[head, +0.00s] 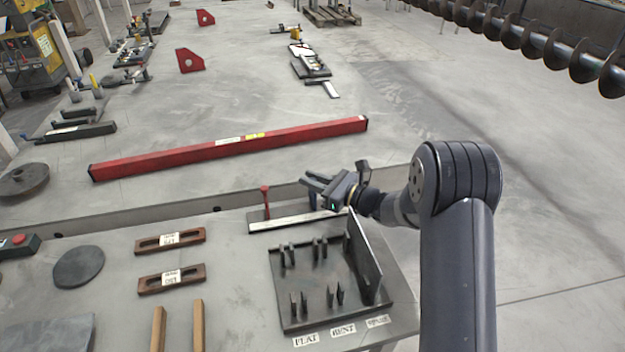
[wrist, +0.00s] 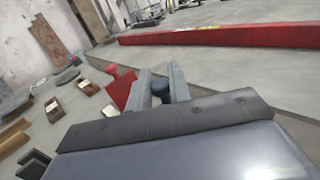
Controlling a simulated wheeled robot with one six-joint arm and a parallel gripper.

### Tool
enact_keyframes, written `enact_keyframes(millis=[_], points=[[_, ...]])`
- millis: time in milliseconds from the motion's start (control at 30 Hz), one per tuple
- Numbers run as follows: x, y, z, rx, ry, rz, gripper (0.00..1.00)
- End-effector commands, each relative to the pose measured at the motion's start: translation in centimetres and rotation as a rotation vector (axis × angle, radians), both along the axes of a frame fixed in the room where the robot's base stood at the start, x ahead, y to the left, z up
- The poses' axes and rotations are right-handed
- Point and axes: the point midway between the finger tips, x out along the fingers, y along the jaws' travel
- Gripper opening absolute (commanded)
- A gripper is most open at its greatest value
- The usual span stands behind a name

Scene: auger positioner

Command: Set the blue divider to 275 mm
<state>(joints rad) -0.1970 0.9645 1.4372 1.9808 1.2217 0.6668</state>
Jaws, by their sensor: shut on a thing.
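A pale ruler strip (head: 295,221) lies along the back edge of the bench. A red-topped upright piece (head: 265,197) stands near its left end. My gripper (head: 312,183) is over the right part of the strip. In the wrist view my gripper's fingers (wrist: 160,84) are shut on a dark blue round-topped piece (wrist: 161,90), which I take to be the blue divider. The fingers hide most of it in the head view. The red piece, also in the wrist view (wrist: 122,88), stands left of the fingers, apart from them. The millimetre marks are too small to read.
A dark rack tray (head: 290,322) with upright plates stands just in front of the strip. Two slotted brown blocks (head: 170,240) lie to its left. A long red beam (head: 230,147) lies behind the bench. Open floor is at the right.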

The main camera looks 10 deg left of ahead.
Motion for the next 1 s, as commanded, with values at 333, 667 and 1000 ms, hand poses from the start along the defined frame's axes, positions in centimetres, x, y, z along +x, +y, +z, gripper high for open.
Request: enact_keyframes(millis=[333, 667, 1000], points=[[3.2, -6.3, -0.1, 0.002, -0.004, -0.007, 0.00], [4.2, -8.6, 0.1, 0.001, -0.001, -0.002, 0.00], [4.1, -8.6, 0.1, 0.000, -0.001, -0.001, 0.33]])
